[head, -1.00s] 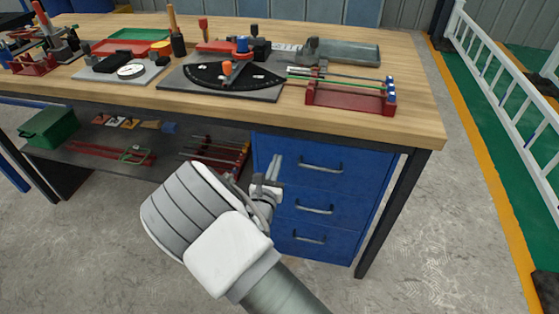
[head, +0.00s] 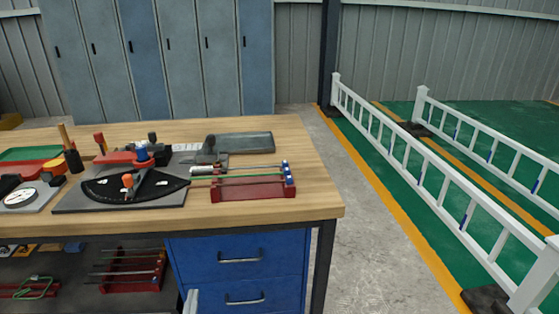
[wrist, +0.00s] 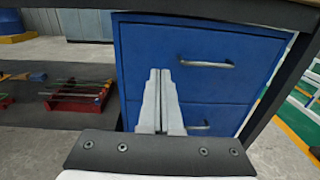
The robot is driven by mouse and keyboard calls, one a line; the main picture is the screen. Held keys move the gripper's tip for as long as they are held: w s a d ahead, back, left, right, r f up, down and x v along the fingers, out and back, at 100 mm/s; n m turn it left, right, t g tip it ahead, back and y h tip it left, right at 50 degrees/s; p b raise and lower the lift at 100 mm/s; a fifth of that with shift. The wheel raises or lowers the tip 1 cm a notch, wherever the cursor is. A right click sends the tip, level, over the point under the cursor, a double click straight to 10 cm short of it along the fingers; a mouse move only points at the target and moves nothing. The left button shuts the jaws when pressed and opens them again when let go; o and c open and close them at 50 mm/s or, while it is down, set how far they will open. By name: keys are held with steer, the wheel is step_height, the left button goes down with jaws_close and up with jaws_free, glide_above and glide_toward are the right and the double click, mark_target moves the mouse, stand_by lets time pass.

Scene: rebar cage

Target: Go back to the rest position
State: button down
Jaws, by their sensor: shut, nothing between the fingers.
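My gripper (wrist: 161,88) shows in the wrist view with its two grey fingers together and nothing between them. It points at the front of the blue drawer cabinet (wrist: 135,60) under the workbench, apart from it as far as I can tell. In the head view only a small light tip of my gripper (head: 191,302) shows at the bottom edge, in front of the blue drawers (head: 205,272). The rest of my arm is out of that view.
The wooden workbench (head: 318,205) carries a red rod rack (head: 252,190), a black angle-scale bending tool (head: 150,188) and other tools. More rods in a red rack (head: 132,272) lie on the lower shelf. White railings (head: 440,185) stand right, lockers (head: 185,60) behind. Floor between bench and railings is clear.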

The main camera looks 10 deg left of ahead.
steer(key=w+d+r+m+g+h, duration=0.3)
steer(key=d+r+m+h, duration=0.35)
steer(key=d, duration=0.45)
steer(key=w+d+r+m+g+h, duration=0.2)
steer(key=w+d+r+m+h, duration=0.2)
steer(key=d+r+m+h, duration=0.5)
steer(key=s+d+r+m+g+y, duration=0.15)
steer(key=s+d+m+g, duration=0.3)
steer(key=d, duration=0.45)
steer(key=s+d+r+m+g+y, duration=0.1)
steer(key=s+d+m+g+y, duration=0.1)
steer(key=s+d+m+g, duration=0.5)
steer(key=s+d+r+m+t+y, duration=0.4)
steer(key=s+r+m+y, duration=0.45)
steer(key=m, duration=0.25)
step_height(320, 180, up, 20)
steer(key=p, duration=1.9)
steer(key=shift+a+p, duration=0.25)
steer(key=shift+p, duration=0.15)
steer(key=shift+t, duration=0.25)
